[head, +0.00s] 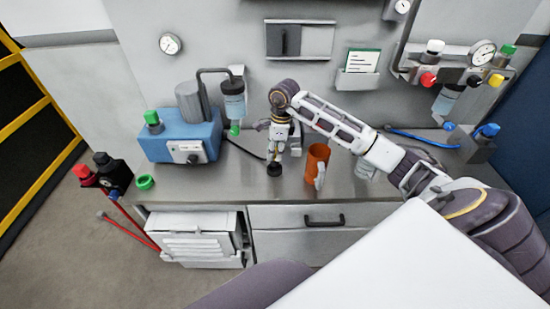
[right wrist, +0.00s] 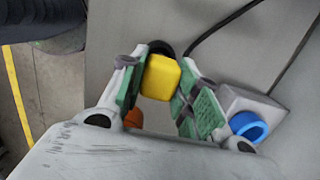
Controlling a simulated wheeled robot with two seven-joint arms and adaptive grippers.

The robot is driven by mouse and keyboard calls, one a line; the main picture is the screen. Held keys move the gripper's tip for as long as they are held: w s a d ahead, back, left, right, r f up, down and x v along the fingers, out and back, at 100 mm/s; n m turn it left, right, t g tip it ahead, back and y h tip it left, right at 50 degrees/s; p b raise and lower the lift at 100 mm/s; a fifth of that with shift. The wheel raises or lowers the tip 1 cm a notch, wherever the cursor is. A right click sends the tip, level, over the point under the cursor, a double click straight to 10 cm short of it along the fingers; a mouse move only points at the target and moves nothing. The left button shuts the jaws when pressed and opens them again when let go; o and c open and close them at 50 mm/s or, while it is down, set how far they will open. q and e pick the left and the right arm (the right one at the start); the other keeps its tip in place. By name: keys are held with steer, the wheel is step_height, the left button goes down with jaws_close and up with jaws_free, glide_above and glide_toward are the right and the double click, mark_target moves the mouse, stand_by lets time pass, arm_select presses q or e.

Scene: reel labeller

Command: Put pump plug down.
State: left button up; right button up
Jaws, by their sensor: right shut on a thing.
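The pump plug, a yellow block with a dark round end, sits between the green finger pads of my right gripper. The yellow body (right wrist: 160,77) shows clearly in the right wrist view. In the head view my right gripper (head: 276,150) points down over the bench, left of the orange cup, and is shut on the plug. The plug's dark end (head: 274,169) shows below the fingers, close to the bench top; I cannot tell whether it touches. The blue pump unit (head: 180,140) stands to the left, with a dark cable running toward the plug. My left gripper is not in view.
The orange cup (head: 316,163) stands just right of the gripper. A grey block with a blue ring (right wrist: 250,124) is near the fingers in the right wrist view. A green ring (head: 145,182) lies at the bench's left edge. Bare bench (head: 235,183) lies left of the plug.

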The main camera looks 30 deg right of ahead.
steer(key=shift+f, duration=0.3)
step_height(320, 180, down, 2)
steer(key=shift+f, duration=0.6)
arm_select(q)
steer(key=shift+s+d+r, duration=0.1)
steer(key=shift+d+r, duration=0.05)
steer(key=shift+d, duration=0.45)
arm_select(e)
steer(key=shift+f, duration=0.15)
steer(key=o, duration=0.8)
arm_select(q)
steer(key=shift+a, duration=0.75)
arm_select(e)
steer(key=o, duration=0.3)
